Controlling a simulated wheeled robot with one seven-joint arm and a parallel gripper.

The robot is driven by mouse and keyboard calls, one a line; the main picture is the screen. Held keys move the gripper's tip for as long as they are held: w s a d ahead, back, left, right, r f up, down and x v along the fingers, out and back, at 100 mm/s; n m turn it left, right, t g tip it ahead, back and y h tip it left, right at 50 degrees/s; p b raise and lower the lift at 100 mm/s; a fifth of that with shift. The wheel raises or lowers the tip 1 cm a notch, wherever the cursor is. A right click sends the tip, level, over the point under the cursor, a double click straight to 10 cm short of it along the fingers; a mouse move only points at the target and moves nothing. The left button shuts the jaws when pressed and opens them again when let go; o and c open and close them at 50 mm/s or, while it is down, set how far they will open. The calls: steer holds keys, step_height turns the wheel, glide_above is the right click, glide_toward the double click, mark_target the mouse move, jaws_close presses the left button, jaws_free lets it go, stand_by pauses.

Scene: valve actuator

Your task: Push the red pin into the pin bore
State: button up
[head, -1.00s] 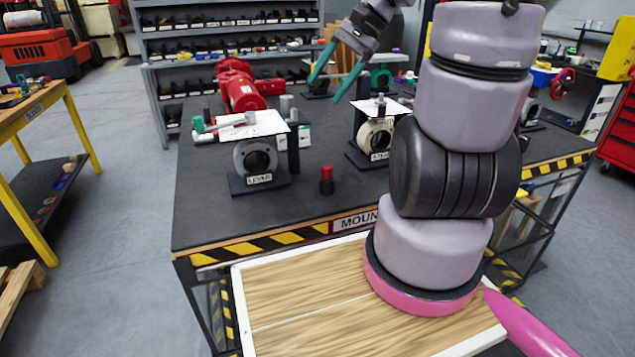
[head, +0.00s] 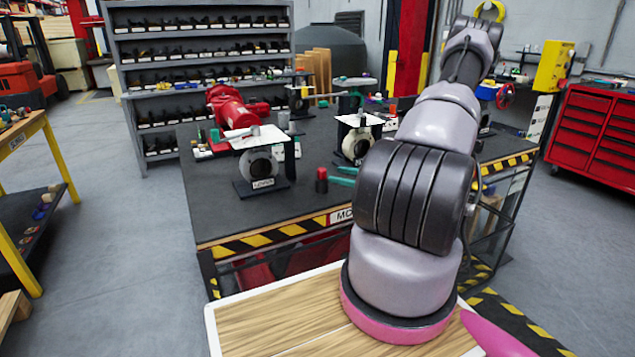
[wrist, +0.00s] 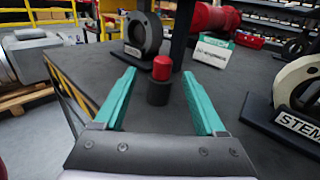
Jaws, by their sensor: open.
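The red pin (head: 321,174) stands upright on the dark bench top, near its front edge. Its red top sits above a black lower part; I cannot tell whether that part is a base or a holder. In the wrist view the red pin (wrist: 161,68) is ahead, centred between my fingers. My gripper (wrist: 159,73) is open, low over the bench, with teal fingers on either side of the line to the pin. The pin looks at or just beyond the fingertips, ungripped. I cannot make out the pin bore for certain.
A round valve body labelled LEVER (head: 262,167) stands left of the pin, with a white plate on top. The STEM valve body (wrist: 298,85) stands to the right. A red actuator (head: 236,106) lies farther back. Bare bench lies around the pin.

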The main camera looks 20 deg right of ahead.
mark_target(322, 179)
steer(key=shift+s+d+f+m+t+h, duration=0.2)
steer(key=shift+f+m+t+h, duration=0.15)
steer(key=shift+f, duration=0.2)
steer(key=shift+w+a+f, duration=0.1)
steer(key=shift+w+a, duration=0.05)
steer(key=x, duration=0.4)
steer(key=shift+w+a, duration=0.2)
steer(key=shift+w, duration=0.05)
steer(key=shift+r+x, duration=0.15)
steer(key=shift+x, duration=1.2)
steer(key=shift+r+x, duration=0.15)
steer(key=shift+x, duration=1.25)
steer(key=shift+c, duration=0.3)
jaws_close()
